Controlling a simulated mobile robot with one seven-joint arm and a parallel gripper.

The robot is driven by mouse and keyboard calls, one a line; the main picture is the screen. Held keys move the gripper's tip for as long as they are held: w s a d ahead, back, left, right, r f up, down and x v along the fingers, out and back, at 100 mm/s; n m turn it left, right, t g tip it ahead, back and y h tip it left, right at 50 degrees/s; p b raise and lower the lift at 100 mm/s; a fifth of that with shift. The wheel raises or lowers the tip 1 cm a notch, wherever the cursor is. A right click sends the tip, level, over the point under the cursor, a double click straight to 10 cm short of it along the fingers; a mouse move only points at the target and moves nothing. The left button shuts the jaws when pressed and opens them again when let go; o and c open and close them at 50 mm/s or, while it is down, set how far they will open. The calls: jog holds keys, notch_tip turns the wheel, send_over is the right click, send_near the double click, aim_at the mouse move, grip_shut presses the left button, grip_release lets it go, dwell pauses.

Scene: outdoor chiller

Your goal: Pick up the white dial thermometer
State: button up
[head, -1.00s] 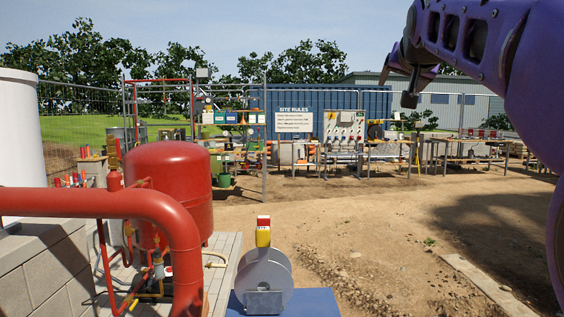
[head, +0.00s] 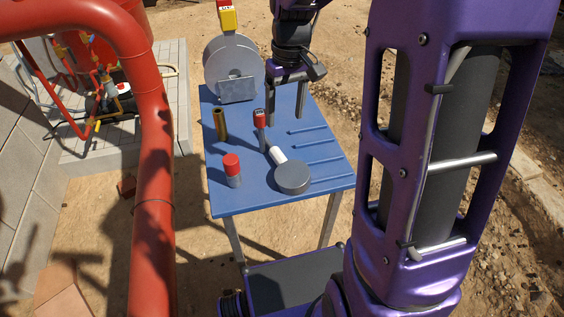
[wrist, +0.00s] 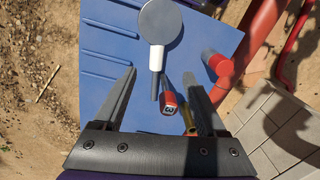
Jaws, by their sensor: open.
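The dial thermometer shows a grey round disc (head: 292,178) with a white neck (head: 278,155), lying on the blue table near its front. In the wrist view its grey disc (wrist: 160,22) is at the top, with the white neck (wrist: 156,60) and a thin dark stem pointing down toward my gripper. My gripper (head: 286,119) is open and empty above the back part of the table, behind the thermometer. In the wrist view its fingers (wrist: 160,72) are spread wide, with the stem between them in the picture and no contact visible.
The blue table (head: 330,175) also holds a red-and-grey tool (head: 259,121) close to the stem, a red-capped cylinder (head: 232,167), a brass cylinder (head: 220,124) and a grey reel (head: 234,68) at the back. A large red pipe (head: 155,200) stands left. Ridges line the table's right side.

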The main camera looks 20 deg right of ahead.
jog(key=b, duration=0.2)
send_over(283, 159)
notch_tip(283, 159, down, 10)
jog(key=shift+s+f, duration=0.15)
jog(key=shift+f, duration=0.05)
jog(key=shift+f+b, duration=0.5)
jog(key=shift+f, duration=2.15)
grip_shut()
